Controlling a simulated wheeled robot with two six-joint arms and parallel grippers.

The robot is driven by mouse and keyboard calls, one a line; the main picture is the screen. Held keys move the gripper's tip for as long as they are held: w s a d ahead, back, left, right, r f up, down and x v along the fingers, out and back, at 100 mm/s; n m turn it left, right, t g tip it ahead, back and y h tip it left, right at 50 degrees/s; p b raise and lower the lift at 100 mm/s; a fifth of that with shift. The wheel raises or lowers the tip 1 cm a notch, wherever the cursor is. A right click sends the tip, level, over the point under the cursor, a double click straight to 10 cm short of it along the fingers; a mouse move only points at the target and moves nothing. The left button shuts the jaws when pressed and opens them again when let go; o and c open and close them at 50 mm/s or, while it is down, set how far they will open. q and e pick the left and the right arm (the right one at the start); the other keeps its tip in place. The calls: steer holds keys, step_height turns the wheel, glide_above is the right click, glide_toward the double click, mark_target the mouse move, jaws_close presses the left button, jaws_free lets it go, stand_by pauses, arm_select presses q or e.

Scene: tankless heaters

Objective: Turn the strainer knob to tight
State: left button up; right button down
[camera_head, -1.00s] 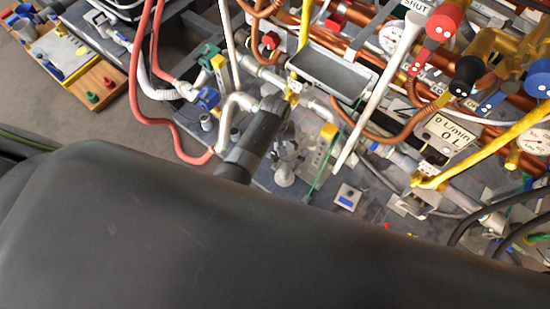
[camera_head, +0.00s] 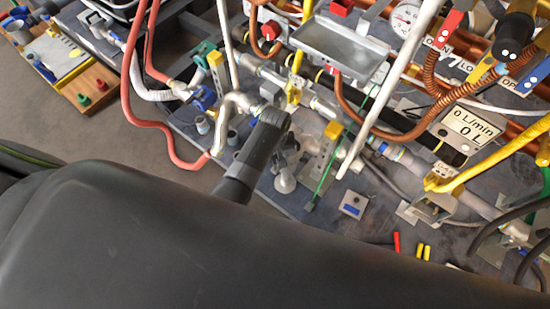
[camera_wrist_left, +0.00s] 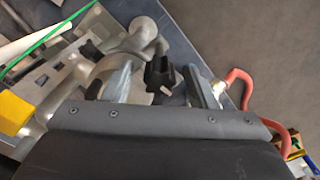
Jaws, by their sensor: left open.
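My left gripper (camera_wrist_left: 158,77) is open in the left wrist view, its two metal fingers apart. A small black knob-like part (camera_wrist_left: 160,72) shows between the fingers; I cannot tell whether they touch it, or whether it is the strainer knob. A grey rounded fitting (camera_wrist_left: 146,38) lies just beyond, and a grey fitting with a round end (camera_head: 285,182) shows in the head view. There, a dark upright part (camera_head: 255,155), which seems to be mine, stands over the pipework beside it, and no fingertips can be made out. My right gripper is not in view.
Pipes, valves and a metal tray (camera_head: 340,50) crowd the board. A meter (camera_head: 468,124) reads 0 L/min. A red hose (camera_head: 131,112) loops at the left. A thin green strip (camera_head: 325,176) and a yellow block (camera_head: 332,131) are close by. Bare floor (camera_head: 110,135) shows at the left.

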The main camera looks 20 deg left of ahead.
arm_select(q)
steer(key=shift+f, duration=0.35)
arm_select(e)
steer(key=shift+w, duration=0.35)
arm_select(q)
steer(key=c, duration=1)
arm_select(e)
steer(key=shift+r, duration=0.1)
